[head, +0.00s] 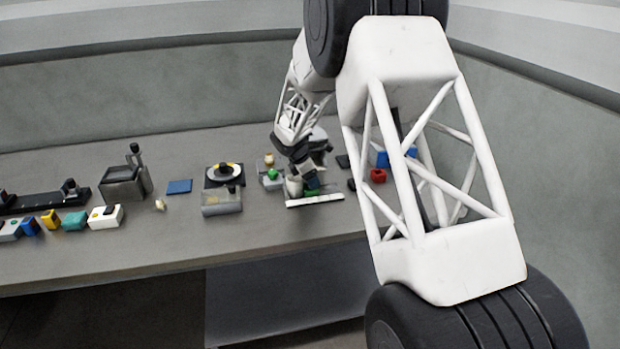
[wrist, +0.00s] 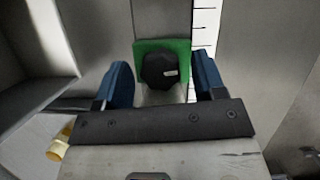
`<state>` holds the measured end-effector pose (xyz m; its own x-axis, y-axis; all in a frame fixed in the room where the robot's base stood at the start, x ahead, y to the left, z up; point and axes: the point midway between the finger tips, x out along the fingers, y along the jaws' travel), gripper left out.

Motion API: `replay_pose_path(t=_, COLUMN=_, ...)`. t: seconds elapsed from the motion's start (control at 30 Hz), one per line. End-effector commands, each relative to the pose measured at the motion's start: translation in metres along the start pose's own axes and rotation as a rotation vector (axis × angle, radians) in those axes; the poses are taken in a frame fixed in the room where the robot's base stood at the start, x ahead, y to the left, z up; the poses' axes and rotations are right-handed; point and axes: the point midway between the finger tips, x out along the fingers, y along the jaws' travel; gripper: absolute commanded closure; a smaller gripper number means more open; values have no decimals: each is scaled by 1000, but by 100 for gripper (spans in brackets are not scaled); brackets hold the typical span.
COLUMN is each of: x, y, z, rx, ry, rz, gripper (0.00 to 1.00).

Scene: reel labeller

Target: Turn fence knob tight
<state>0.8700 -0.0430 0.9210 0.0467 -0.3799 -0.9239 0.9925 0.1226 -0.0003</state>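The fence knob (wrist: 159,70) is a black faceted knob with a small pale mark on its face. It sits on a green plate (wrist: 181,47) in the wrist view. My gripper (wrist: 164,82) has its two blue-padded fingers apart, one on each side of the knob, with gaps visible between pads and knob. In the head view my gripper (head: 304,167) is low over the labeller at the bench's middle right. It hides most of the knob there; a bit of the green plate (head: 312,192) shows beneath it.
A white scale strip (head: 315,201) lies at the front of the labeller. A red block (head: 378,176) and blue parts stand to its right. Bare bench (head: 150,240) lies in front.

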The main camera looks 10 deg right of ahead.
Motion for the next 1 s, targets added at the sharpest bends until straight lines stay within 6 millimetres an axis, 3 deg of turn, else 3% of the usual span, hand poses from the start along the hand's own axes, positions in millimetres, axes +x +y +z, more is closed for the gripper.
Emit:
replay_pose_path(t=0.03, x=0, y=0, z=0, rx=0, ry=0, rz=0, gripper=44)
replay_pose_path(t=0.3, x=0, y=0, z=0, rx=0, ry=0, rz=0, gripper=84)
replay_pose_path(t=0.97, x=-1, y=0, z=0, rx=128, ry=0, rz=-53, gripper=84)
replay_pose_path(t=1.0, x=-1, y=0, z=0, rx=128, ry=0, rz=-53, gripper=59)
